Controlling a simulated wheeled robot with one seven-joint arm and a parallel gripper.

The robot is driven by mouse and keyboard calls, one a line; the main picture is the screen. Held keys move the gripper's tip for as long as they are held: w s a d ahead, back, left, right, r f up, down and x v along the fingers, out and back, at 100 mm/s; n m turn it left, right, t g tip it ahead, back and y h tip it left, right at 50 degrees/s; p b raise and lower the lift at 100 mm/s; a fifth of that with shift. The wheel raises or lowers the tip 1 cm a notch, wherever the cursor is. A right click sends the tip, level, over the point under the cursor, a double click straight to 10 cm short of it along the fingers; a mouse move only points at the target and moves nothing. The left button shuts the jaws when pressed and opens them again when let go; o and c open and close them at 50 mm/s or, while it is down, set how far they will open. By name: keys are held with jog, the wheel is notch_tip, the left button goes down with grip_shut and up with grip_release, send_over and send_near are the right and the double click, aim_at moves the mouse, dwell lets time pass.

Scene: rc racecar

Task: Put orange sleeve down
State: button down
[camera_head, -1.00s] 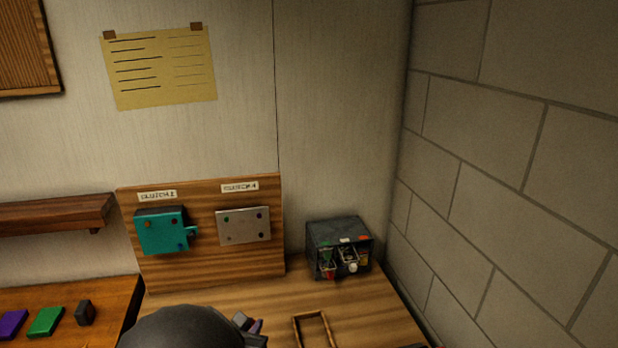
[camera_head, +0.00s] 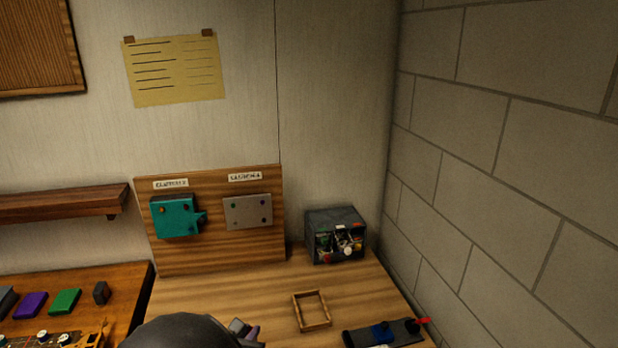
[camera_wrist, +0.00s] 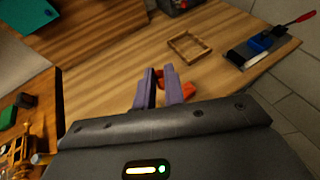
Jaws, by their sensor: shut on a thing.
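My gripper (camera_wrist: 162,84) has purple fingers and points over the wooden table in the wrist view. It is shut on the orange sleeve (camera_wrist: 190,97), which shows only in small parts beside and beyond the fingers. The fingers hide most of the sleeve. In the head view my gripper (camera_head: 246,331) is at the bottom edge, partly hidden by my dark arm, and the sleeve cannot be made out there.
An empty wooden frame (camera_head: 296,312) lies on the table (camera_head: 235,288); bare wood surrounds it. A dark box of small items (camera_head: 318,225) stands behind. A dark tray (camera_head: 405,328) with blue and red items is at right. A board with teal and grey plates (camera_head: 210,255) stands at left.

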jog(key=d+f+m+g+h, duration=0.35)
jog(key=d+f, duration=0.65)
jog(key=d, duration=0.4)
jog(key=d+f+m+g+h, duration=0.2)
jog(key=d+f+m+h, duration=0.3)
jog(key=d+f, duration=0.75)
jog(key=shift+n+t+y, duration=0.25)
jog(key=shift+y, duration=0.1)
jog(key=f+b, duration=0.1)
jog(key=b, duration=0.2)
jog(key=d+f+b, duration=0.1)
jog(key=f+b, duration=0.3)
jog(key=b, duration=0.1)
jog(key=shift+d+f+b, duration=0.25)
jog(key=shift+d+b, duration=0.05)
jog(key=shift+d, duration=0.05)
jog(key=n+t+y, duration=0.3)
jog(key=n+y, duration=0.1)
jog(key=shift+n+t, duration=0.3)
